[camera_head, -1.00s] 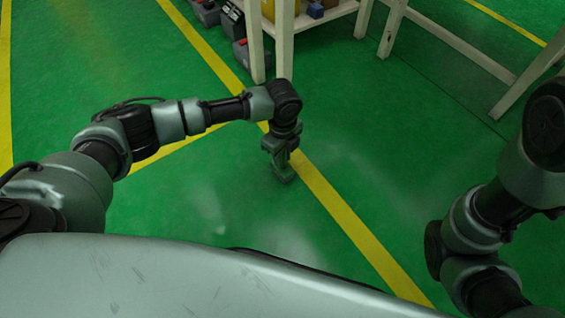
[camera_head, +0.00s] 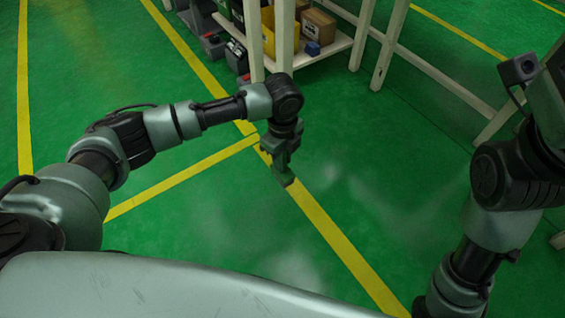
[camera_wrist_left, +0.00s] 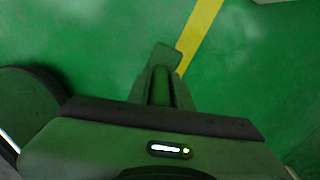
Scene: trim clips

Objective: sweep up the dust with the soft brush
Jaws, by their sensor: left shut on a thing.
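My left gripper (camera_head: 281,158) points down over the floor at the yellow line, near where a second line joins it. It is shut on a small dull grey-green piece (camera_head: 286,179), which looks like the end of the soft brush. The same piece shows past the fingers in the left wrist view (camera_wrist_left: 163,57); bristles cannot be made out. Pale hazy patches (camera_head: 325,176) lie on the green floor right of the gripper and nearer me (camera_head: 296,270); I cannot tell dust from shine. My right arm is at the right, its gripper out of view.
A pale wooden shelf (camera_head: 340,44) stands beyond the left gripper, with a cardboard box (camera_head: 318,27), a blue item (camera_head: 313,48) and a yellow container on it. Dark bins (camera_head: 212,44) stand left of it. The green floor in the middle is open.

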